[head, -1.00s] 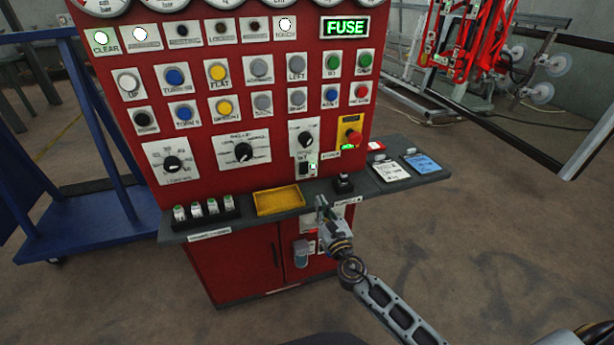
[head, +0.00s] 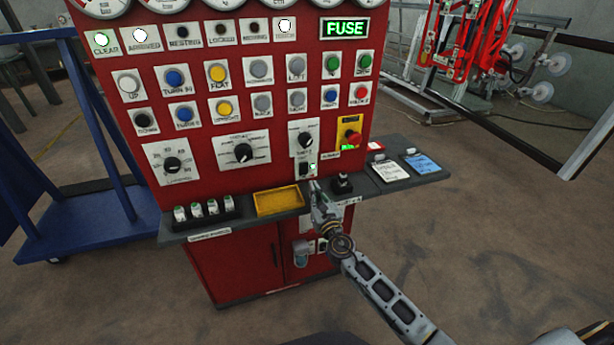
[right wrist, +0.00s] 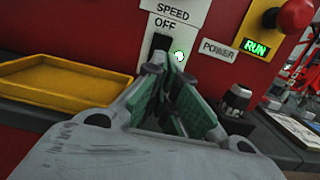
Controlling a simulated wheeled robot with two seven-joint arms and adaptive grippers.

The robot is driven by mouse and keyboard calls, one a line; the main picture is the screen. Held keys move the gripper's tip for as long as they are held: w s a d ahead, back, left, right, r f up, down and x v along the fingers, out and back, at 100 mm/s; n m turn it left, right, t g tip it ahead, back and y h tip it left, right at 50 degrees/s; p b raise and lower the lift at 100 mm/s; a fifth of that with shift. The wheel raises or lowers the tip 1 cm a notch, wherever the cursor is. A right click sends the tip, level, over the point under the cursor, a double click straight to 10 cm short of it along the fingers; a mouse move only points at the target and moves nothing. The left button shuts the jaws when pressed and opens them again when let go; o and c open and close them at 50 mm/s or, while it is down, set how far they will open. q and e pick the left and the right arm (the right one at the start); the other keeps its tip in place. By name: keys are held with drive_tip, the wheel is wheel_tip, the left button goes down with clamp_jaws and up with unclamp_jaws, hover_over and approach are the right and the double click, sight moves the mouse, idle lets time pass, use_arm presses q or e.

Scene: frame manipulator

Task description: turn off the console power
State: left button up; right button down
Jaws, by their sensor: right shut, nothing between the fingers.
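The red console (head: 228,165) faces me, with a lit green FUSE sign (head: 345,27) at its top right. A black rocker switch (head: 304,170) with a small lit lamp (head: 312,167) beside it sits low on the white plate under the speed dial. In the right wrist view the switch (right wrist: 160,42) is under the word OFF, its lower part partly hidden by my fingers. A POWER label (right wrist: 217,50) and lit green RUN sign (right wrist: 256,47) are to its right. My right gripper (head: 315,187) is shut and empty, tips just below the switch; contact cannot be told.
A yellow tray (head: 280,201) lies on the grey shelf left of my gripper. A black knob (head: 341,183) stands close on its right. A red emergency button (head: 352,139) sits above right. Blue and white cards (head: 422,163) lie on the shelf's right end.

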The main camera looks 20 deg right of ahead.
sight(304, 170)
drive_tip(key=shift+w+r, duration=0.2)
drive_tip(key=shift+w, duration=0.95)
drive_tip(key=shift+w+a+r, duration=0.1)
drive_tip(key=shift+w+r, duration=0.05)
drive_tip(key=shift+w, duration=0.75)
drive_tip(key=shift+w+a+r, duration=0.1)
drive_tip(key=shift+w, duration=1.5)
use_arm(q)
drive_tip(key=shift+s+d, duration=0.1)
drive_tip(key=shift+d, duration=0.4)
drive_tip(key=shift+a, duration=0.1)
